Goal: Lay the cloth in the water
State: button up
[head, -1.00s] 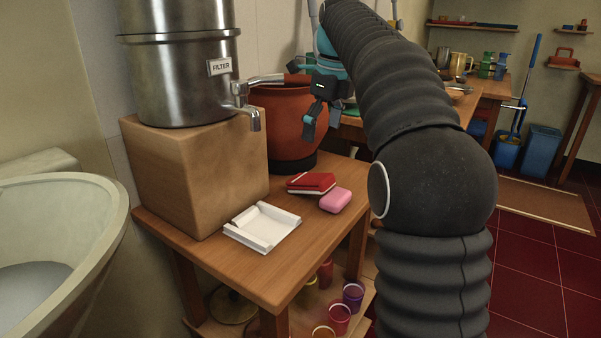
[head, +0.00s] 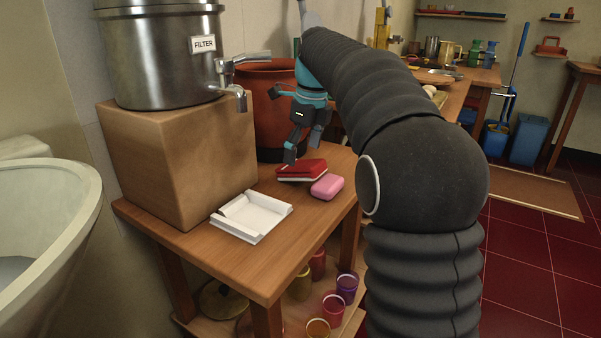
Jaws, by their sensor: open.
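A red folded item with a pale edge, which looks like the cloth (head: 301,170), lies on the small wooden table. My gripper (head: 302,149) is open and points down just above and behind it, with nothing between its fingers. I cannot tell whether a fingertip touches it. A large pale basin (head: 75,215) stands at the left edge of the view. A grey surface that may be water (head: 12,268) shows low inside it. A terracotta pot (head: 262,100) stands behind the table's items, and its inside is hidden.
A pink soap-like block (head: 327,187) lies right beside the red item. A white shallow tray (head: 250,217) is nearer on the table (head: 268,268). A wooden block (head: 180,165) holds a steel filter vessel (head: 160,60) with a tap. Several coloured cups stand on the lower shelf.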

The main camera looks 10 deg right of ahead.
aim_at(301, 163)
jog(key=f, duration=0.3)
jog(key=shift+w+a+f+b, duration=0.15)
jog(key=shift+w+f+b, duration=0.05)
jog(key=shift+f+b, duration=0.15)
jog(key=shift+r, duration=0.15)
jog(key=c, duration=1.3)
